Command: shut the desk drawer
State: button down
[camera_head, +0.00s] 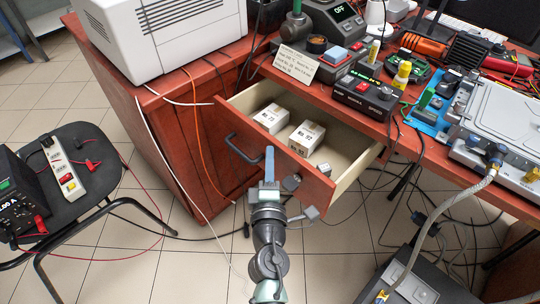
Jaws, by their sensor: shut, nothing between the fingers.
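The desk drawer (275,148) stands pulled out from under the desktop, with a reddish-brown wooden front and pale inner walls. Its dark curved handle (243,149) is on the left part of the front. Small labelled white boxes (307,137) lie inside the drawer. My gripper (269,153) is shut and empty, with its blue fingertips in front of the drawer front, just right of the handle. I cannot tell whether the fingertips touch the wood. My wrist and arm hide part of the drawer front's lower edge and the floor below.
The desk (470,180) is crowded with tools, meters and cables. A white machine (160,40) stands on the left cabinet. An orange cable (197,130) hangs beside the drawer. A black chair (90,190) with a power strip is at left, and a dark case (425,280) at lower right.

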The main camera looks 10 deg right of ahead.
dwell(0.3)
jog(key=w+d, duration=1)
jog(key=d, duration=0.5)
jog(key=shift+w, duration=0.35)
jog(key=shift+a, duration=0.1)
